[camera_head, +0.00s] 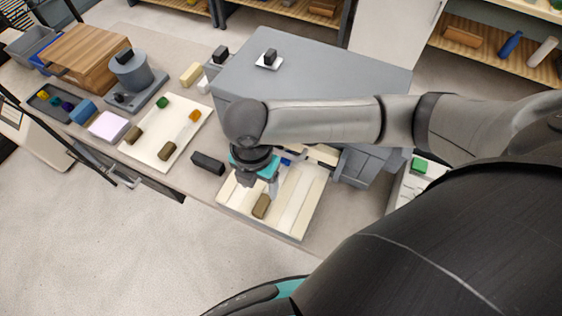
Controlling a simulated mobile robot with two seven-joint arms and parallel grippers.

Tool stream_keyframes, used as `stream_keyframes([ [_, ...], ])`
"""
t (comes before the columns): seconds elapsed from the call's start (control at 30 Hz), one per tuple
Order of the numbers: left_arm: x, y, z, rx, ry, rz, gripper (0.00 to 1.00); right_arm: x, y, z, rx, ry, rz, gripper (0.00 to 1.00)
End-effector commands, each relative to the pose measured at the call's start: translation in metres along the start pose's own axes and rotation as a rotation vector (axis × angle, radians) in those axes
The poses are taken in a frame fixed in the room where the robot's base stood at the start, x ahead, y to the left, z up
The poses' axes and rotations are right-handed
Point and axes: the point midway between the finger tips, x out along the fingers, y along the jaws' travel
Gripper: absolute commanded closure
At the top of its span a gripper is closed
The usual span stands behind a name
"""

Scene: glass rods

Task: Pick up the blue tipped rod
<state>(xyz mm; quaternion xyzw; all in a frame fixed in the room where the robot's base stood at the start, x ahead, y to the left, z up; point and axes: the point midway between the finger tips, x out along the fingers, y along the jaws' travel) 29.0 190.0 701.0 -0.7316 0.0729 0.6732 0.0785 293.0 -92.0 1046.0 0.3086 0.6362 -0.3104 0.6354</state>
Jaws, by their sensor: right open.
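A cream tray (313,213) with lengthwise slots lies on the bench at the centre. A small blue tip (286,160) shows at the tray's far side, just right of my right gripper; the rest of that rod is hard to make out. My right gripper (259,184) is open and points down over the tray's left part. Its arm comes in from the right and hides part of the tray's far edge. A brown-olive block or tip (262,206) sits at the tray's near side, just below the gripper. My left gripper is not in view.
A second cream tray (171,139) with green, orange and olive tips lies to the left. A black block (208,163) lies between the trays. A large grey box (330,72) stands behind my arm. A grey cylinder device (134,75) stands at the back left.

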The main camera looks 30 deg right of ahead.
Motion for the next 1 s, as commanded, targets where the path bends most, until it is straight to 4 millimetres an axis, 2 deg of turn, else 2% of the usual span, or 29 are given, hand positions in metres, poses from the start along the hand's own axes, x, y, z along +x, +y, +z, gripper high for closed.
stream_keyframes([
  [0.03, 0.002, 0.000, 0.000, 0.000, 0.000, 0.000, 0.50, 0.013, 0.000, 0.000, 0.002, 0.000, -0.003, 0.30],
  [0.13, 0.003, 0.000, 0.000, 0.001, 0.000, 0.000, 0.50, 0.029, 0.000, 0.000, 0.003, 0.000, -0.001, 0.30],
  [0.47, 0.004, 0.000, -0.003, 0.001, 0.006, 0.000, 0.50, 0.055, 0.000, 0.000, 0.002, 0.000, 0.001, 0.30],
  [0.7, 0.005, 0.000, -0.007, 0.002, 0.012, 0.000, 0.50, 0.088, 0.000, 0.001, 0.003, 0.000, 0.001, 0.30],
  [0.83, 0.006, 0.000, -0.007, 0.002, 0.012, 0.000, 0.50, 0.096, 0.000, 0.002, 0.002, -0.001, 0.002, 0.30],
  [1.0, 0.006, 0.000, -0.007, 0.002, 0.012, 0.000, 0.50, 0.097, 0.000, 0.002, 0.001, -0.001, 0.004, 0.30],
])
